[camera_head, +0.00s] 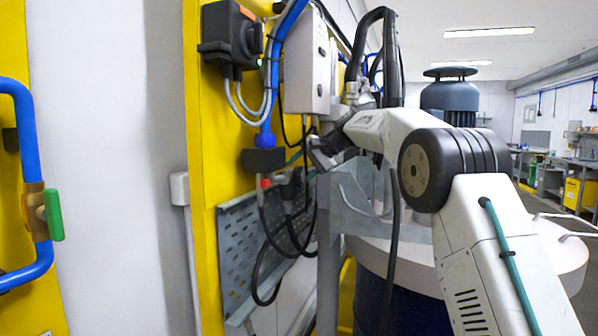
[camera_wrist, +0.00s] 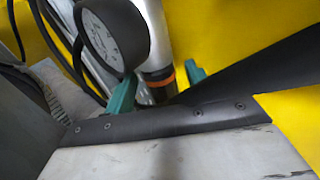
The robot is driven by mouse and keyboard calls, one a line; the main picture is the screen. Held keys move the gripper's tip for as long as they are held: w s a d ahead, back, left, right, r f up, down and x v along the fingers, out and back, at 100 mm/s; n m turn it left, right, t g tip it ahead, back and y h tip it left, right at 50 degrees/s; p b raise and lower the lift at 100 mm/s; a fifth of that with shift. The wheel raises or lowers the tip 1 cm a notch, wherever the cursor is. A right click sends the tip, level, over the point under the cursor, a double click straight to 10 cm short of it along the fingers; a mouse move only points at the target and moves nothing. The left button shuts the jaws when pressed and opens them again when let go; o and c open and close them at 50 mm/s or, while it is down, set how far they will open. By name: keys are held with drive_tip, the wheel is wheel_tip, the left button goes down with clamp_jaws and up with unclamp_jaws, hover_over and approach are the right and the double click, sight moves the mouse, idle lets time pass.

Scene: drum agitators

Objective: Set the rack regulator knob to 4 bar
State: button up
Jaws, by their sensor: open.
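In the wrist view, a dark regulator knob (camera_wrist: 158,79) with an orange ring shows below a silver cylindrical body. A round pressure gauge (camera_wrist: 100,40) with a pale dial sits to its left; its reading is too blurred to tell. My gripper (camera_wrist: 160,86) is open, with one teal fingertip on each side of the knob. I cannot tell whether either fingertip touches it. The knob's lower part is hidden behind my gripper's body. In the head view, my gripper (camera_head: 322,152) is near the yellow rack, small and partly hidden; the knob cannot be made out there.
In the head view, a yellow column (camera_head: 200,150) carries a dark switch box (camera_head: 228,35), a grey cabinet (camera_head: 307,62) and blue pipe. Black hoses hang before a perforated tray (camera_head: 235,250). A drum (camera_head: 375,300) with a pale lid stands below my arm.

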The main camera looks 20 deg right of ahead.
drive_tip(key=c, duration=1)
drive_tip(key=shift+w+g+h, duration=0.1)
drive_tip(key=shift+g+h, duration=0.4)
drive_tip(key=shift+h, duration=0.1)
drive_tip(key=o, duration=1)
